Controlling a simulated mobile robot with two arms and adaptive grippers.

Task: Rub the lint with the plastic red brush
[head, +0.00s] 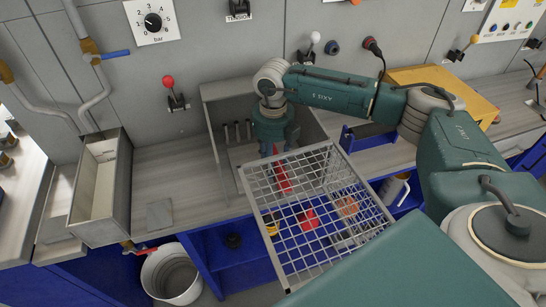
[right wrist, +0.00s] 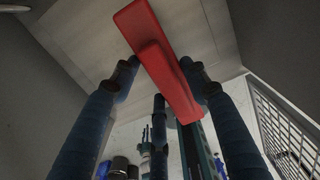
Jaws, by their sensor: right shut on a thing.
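The plastic red brush (right wrist: 157,62) is between the fingers of my right gripper (right wrist: 162,75) in the right wrist view, which are shut on it. In the head view my right gripper (head: 276,148) points down inside an open grey housing on the bench. Part of the red brush (head: 283,178) shows below it, at the edge of a wire mesh. I cannot make out any lint, and I cannot tell whether the brush touches a surface. My left gripper is not in view.
The wire mesh basket (head: 292,213) stands right in front of the housing (head: 222,92). A long grey trough (head: 84,190) is at the left and a white bucket (head: 172,276) below. A red-knobbed lever (head: 175,98) is on the wall. The bench (head: 185,180) left of the housing is mostly clear.

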